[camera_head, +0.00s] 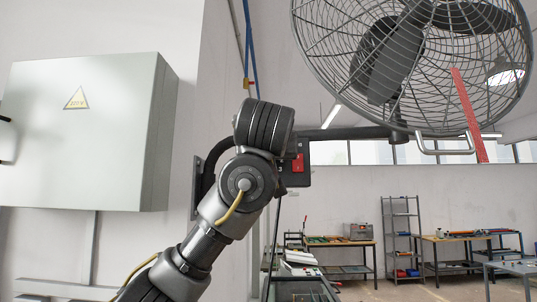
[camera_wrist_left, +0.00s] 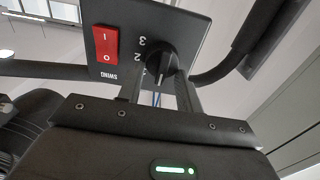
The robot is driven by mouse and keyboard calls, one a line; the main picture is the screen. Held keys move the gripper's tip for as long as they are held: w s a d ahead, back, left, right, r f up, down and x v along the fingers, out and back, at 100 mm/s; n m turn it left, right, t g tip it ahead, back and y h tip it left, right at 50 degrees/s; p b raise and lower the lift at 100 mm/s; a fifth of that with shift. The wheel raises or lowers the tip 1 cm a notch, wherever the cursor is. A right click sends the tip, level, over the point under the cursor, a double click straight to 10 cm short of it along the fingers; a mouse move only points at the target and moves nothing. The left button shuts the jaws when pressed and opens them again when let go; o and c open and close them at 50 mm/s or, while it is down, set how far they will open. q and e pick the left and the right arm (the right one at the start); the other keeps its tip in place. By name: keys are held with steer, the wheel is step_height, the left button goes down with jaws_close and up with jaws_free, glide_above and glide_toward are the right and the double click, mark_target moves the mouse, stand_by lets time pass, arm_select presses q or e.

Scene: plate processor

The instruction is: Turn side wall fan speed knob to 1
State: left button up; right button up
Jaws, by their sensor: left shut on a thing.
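The side wall fan (camera_head: 412,60) hangs at the upper right in the head view, on a dark bracket from the wall. Its control box (camera_head: 297,170) is partly hidden behind my left arm. In the left wrist view, the panel (camera_wrist_left: 185,25) carries a black round speed knob (camera_wrist_left: 157,58), with "3" and "2" readable beside it; other marks are partly covered. My left gripper (camera_wrist_left: 158,90) is shut on the knob, one finger on each side. Which number the knob points to is unclear. My right gripper is not in view.
A red rocker switch (camera_wrist_left: 105,44) marked I and O sits beside the knob, above the word SWING. A bent dark tube (camera_wrist_left: 240,50) runs close to the panel's right. A grey electrical cabinet (camera_head: 85,135) is on the left wall. Workbenches (camera_head: 455,245) and a shelf (camera_head: 402,235) stand far back.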

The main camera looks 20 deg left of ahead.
arm_select(q)
steer(key=m+b, duration=0.1)
steer(key=m, duration=0.1)
steer(key=m+b, duration=0.1)
steer(key=m, duration=0.2)
steer(key=m+b, duration=0.1)
steer(key=m, duration=0.1)
steer(key=shift+d+f+m, duration=0.1)
steer(key=shift+d+m, duration=0.2)
steer(key=shift+d, duration=0.1)
steer(key=shift+w, duration=0.1)
stand_by(0.4)
steer(key=o, duration=1)
steer(key=shift+c, duration=0.2)
steer(key=shift+d, duration=0.1)
